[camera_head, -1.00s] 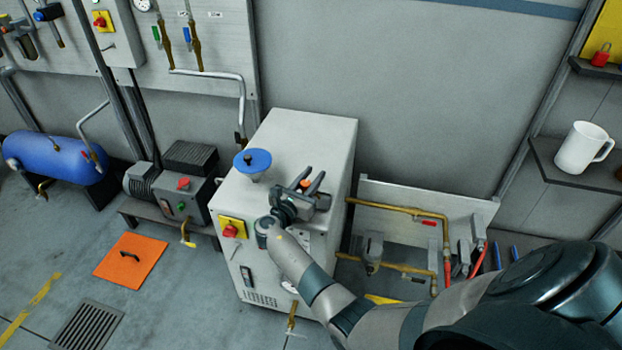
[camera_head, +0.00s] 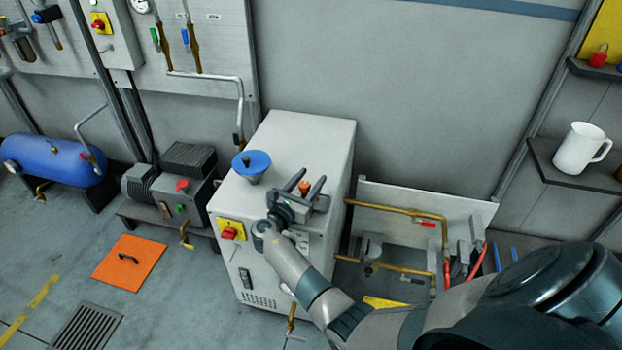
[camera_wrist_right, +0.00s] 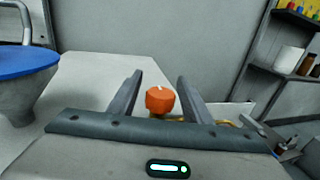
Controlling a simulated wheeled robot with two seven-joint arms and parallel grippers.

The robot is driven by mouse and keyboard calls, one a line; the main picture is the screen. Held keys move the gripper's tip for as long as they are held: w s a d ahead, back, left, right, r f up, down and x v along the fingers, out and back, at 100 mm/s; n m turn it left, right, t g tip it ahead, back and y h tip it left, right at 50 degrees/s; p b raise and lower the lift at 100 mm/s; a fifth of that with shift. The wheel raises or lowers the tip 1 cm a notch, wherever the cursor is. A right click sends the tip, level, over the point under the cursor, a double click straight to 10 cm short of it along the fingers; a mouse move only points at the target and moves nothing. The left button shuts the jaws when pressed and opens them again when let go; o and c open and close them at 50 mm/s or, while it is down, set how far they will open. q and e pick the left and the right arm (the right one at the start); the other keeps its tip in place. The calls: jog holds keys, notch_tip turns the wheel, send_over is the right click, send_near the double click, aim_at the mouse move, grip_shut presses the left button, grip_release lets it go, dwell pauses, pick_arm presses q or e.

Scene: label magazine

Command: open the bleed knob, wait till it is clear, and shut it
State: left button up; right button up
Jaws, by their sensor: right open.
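The bleed knob appears to be the small orange knob (camera_head: 304,187) on top of the light grey cabinet (camera_head: 300,135). In the right wrist view the orange knob (camera_wrist_right: 160,100) shows between and beyond the two fingers, with a pale mark on its top. My right gripper (camera_head: 306,182) is open over the cabinet top, its fingers on either side of the knob in the picture. I cannot tell whether either finger touches it. The right gripper (camera_wrist_right: 158,88) holds nothing that I can see. My left gripper is not in view.
A blue-topped funnel (camera_head: 251,164) stands on the cabinet, left of my gripper. A red switch on a yellow plate (camera_head: 231,230) is on the cabinet front. Brass pipes (camera_head: 400,209) run at the right. A white jug (camera_head: 581,148) stands on a shelf.

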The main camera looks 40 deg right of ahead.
aim_at(302, 191)
jog(key=v, duration=0.7)
jog(key=shift+f+b, duration=0.15)
jog(key=shift+b, duration=0.25)
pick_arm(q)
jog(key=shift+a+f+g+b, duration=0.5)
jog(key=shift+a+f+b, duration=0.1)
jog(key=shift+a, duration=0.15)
pick_arm(e)
jog(key=v, duration=0.9)
jog(key=shift+a, duration=0.35)
jog(key=shift+s, duration=0.1)
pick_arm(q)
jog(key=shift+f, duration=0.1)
